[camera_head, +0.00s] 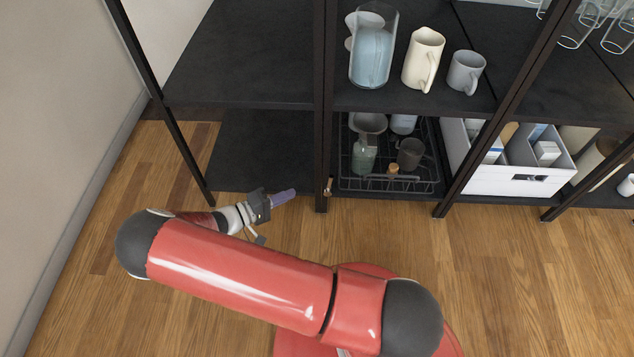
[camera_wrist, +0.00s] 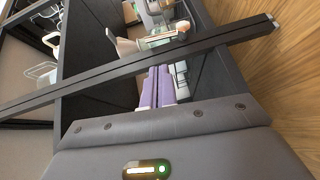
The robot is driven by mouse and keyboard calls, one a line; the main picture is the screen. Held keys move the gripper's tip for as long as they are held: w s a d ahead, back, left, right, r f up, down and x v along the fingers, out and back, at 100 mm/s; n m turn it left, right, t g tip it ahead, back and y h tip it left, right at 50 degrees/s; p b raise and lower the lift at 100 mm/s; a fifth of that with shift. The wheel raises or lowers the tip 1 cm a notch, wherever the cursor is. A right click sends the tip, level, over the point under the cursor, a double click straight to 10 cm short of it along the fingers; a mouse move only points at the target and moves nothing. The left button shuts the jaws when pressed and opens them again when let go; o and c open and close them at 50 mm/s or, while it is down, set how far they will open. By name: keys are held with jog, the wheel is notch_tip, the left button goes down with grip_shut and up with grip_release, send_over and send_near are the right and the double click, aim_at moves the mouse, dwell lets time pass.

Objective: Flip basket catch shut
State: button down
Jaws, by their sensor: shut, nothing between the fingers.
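The wire basket (camera_head: 392,184) sits on the bottom shelf, holding a bottle, mugs and other items. A small brownish piece that looks like the catch (camera_head: 328,187) is at the basket's left side, by the dark post. In the wrist view, a pale bar with a brown end, probably the catch (camera_wrist: 183,28), shows beside the post; whether it is open or closed is unclear. My gripper (camera_head: 293,193) is shut and empty, its purple fingers pointing right toward the post, left of the catch. In the wrist view, my fingers (camera_wrist: 157,86) point at the post, apparently short of the catch.
The dark post (camera_head: 321,150) stands between my gripper and the basket. A white crate (camera_head: 500,178) with boxes is right of the basket. A jug (camera_head: 423,58) and mugs stand on the shelf above. The bottom-left shelf (camera_head: 262,150) is empty, and wooden floor lies in front.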

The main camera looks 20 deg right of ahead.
aim_at(329, 184)
jog(key=x, duration=1)
dwell(0.4)
